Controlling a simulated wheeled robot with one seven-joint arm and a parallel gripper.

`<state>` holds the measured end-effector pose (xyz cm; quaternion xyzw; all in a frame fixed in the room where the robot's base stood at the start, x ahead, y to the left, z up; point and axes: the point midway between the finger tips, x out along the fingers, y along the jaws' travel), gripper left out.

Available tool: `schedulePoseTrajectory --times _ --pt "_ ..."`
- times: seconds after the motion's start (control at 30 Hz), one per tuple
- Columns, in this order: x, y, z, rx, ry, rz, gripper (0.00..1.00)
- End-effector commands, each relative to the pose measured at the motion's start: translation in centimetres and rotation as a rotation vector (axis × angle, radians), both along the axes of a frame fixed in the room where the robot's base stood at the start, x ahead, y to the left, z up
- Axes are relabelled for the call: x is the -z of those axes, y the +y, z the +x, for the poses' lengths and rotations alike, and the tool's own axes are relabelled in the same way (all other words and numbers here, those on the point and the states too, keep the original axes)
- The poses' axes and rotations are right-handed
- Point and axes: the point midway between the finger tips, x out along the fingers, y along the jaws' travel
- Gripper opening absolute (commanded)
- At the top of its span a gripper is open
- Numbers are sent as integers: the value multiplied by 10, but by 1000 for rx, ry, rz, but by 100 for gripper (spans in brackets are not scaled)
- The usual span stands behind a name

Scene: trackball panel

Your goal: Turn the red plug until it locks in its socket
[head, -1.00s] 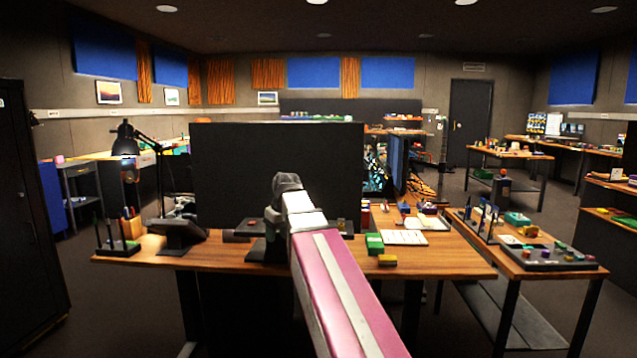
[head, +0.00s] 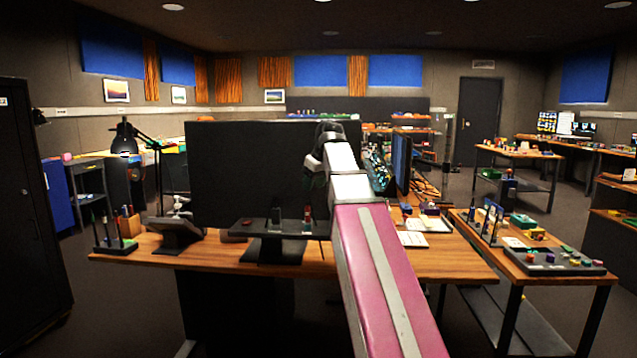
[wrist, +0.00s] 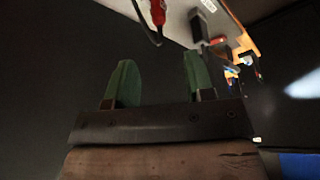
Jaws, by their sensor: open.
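A red plug-like piece (wrist: 157,12) with a dark cable shows at the top edge of the wrist view, partly cut off. It is beyond my fingertips and apart from them. In the head view a small upright red piece (head: 307,212) stands on the dark panel (head: 285,231), just below the end of my arm; it is too small to tell whether it is seated or locked. My gripper (wrist: 160,62) is open, its two green fingers spread with nothing between them. In the head view the fingers are hard to make out against the black screen.
A large black screen (head: 250,165) stands behind the panel on the wooden desk (head: 215,257). A tablet-like stand (head: 177,235) and pen holders are at left. A second table (head: 510,262) with small coloured items is at right. A dark block (head: 278,215) stands beside the red piece.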

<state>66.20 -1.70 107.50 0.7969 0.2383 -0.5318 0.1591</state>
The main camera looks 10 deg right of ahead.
Motion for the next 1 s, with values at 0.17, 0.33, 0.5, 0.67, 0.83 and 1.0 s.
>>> schedulePoseTrajectory --times 0.17,0.33,0.5,0.67,0.83,1.0 --pt "24 5 7 1 2 0 49" --pt "48 11 16 1 2 0 49" --pt "71 16 24 0 2 0 49" --pt "85 19 29 0 1 -1 49" --pt "92 21 31 0 1 -1 49" --pt "93 21 32 0 1 -1 49"
